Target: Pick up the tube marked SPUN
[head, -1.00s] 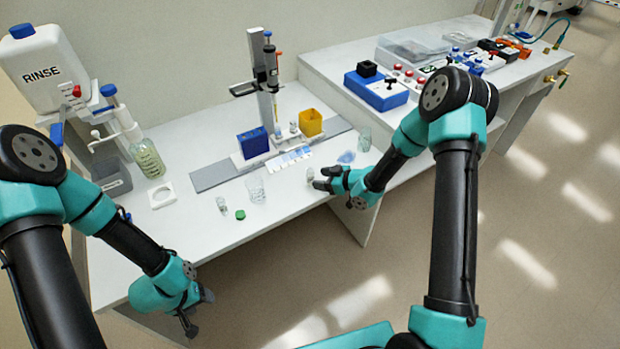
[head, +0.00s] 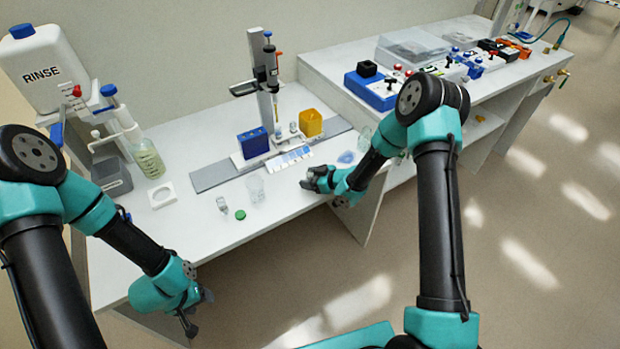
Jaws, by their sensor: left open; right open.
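No SPUN marking can be read on any tube at this size. A small clear tube or vial (head: 222,204) stands on the white bench, left of a green cap (head: 240,214). My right gripper (head: 309,181) is open, low over the bench near its front edge. It covers the spot where another small vial showed earlier, so I cannot tell whether that vial is between its fingers. My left gripper (head: 197,313) is open and empty, in front of the bench edge at lower left, far from the tubes.
A clear beaker (head: 256,189) stands left of my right gripper. Behind it are a blue rack (head: 253,143), a yellow box (head: 311,123) and a pipette stand (head: 264,80). A RINSE container (head: 45,70) and a bottle (head: 149,160) stand at left.

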